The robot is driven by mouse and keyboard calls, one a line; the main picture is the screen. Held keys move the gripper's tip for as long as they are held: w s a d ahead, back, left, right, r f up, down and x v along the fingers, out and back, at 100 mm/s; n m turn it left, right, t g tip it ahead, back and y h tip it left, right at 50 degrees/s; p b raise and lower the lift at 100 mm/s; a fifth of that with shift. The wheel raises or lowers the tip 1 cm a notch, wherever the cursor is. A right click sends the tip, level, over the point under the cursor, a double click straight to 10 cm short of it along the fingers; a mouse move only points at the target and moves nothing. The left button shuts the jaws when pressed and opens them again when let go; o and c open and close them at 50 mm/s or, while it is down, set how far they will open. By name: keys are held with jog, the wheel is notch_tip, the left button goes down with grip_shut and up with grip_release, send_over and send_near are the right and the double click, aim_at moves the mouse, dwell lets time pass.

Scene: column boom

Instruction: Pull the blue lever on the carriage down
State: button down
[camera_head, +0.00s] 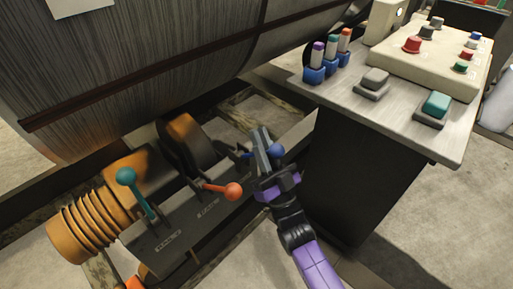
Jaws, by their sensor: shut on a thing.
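The blue lever has a round blue knob (276,151) and sits at the right end of a dark carriage panel (185,250). My gripper (262,146) is at the blue lever, its grey fingers beside the knob. It is shut on the lever; the fingers hide part of it. My purple and black arm comes up from the bottom right. On the same carriage are a teal lever (126,177) at the left, standing up, and an orange lever (232,191) in the middle, lying over to the right.
A large dark cylinder (150,70) hangs above the carriage. At the right stands a table (400,145) with a button box (440,60), teal and grey buttons, and several markers in blue holders. An orange bellows (75,225) is at the left. Floor shows at bottom right.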

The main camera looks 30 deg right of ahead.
jog(key=shift+s+d+f+m+t+h+b, duration=0.1)
jog(key=shift+s+f+m+t+h+b, duration=0.2)
jog(key=shift+b, duration=0.4)
jog(key=c, duration=1.5)
grip_release()
jog(key=shift+s, duration=0.1)
jog(key=v, duration=0.7)
jog(key=shift+s+f, duration=0.2)
jog(key=shift+f, duration=0.15)
